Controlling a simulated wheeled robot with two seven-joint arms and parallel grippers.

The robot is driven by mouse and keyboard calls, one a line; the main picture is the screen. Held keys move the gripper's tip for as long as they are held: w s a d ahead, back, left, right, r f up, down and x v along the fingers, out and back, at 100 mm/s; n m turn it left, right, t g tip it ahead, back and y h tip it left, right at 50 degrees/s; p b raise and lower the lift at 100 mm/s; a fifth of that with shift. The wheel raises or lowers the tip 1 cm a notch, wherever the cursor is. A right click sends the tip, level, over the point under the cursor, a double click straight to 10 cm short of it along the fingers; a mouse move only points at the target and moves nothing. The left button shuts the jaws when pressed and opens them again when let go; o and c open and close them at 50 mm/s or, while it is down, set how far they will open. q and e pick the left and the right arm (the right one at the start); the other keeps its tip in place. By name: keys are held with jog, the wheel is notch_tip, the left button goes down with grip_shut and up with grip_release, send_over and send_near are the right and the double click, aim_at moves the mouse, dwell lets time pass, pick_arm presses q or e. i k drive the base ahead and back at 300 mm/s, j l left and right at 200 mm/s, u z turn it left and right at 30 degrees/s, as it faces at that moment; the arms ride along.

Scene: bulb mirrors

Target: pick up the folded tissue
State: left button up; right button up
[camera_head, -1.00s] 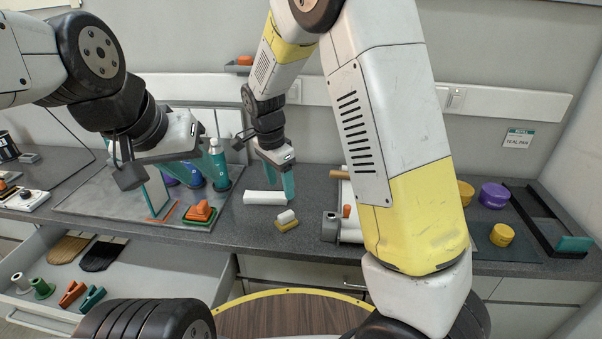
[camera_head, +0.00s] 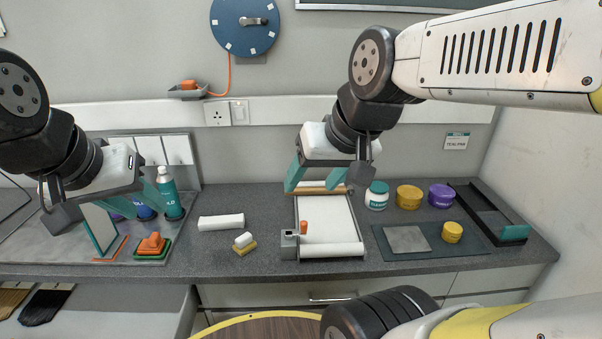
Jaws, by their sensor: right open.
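A long white folded piece (camera_head: 221,222), which looks like the folded tissue, lies flat on the dark counter left of centre. A smaller white piece (camera_head: 243,240) rests on a yellow sponge (camera_head: 245,249) just to its right and nearer me. My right gripper (camera_head: 316,176) is open and empty, with teal fingers apart. It is above the back of the white paper board, right of the long white piece and apart from it. My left gripper (camera_head: 142,202) is over the grey mat at the left, near the teal bottle. Its fingers overlap in view, so their gap is unclear.
The paper board (camera_head: 326,218) with its roller stands right of the white pieces. A teal bottle (camera_head: 169,191) and an orange-handled tool (camera_head: 152,245) are at the left. Jars, a dark mat (camera_head: 455,246) and a black tray (camera_head: 488,215) fill the right.

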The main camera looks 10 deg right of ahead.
aim_at(223, 222)
jog(key=i+l, duration=0.1)
jog(key=l, duration=0.15)
jog(key=l+u, duration=0.4)
jog(key=i+l+u, duration=0.1)
jog(key=l+u, duration=0.2)
jog(key=u, duration=0.9)
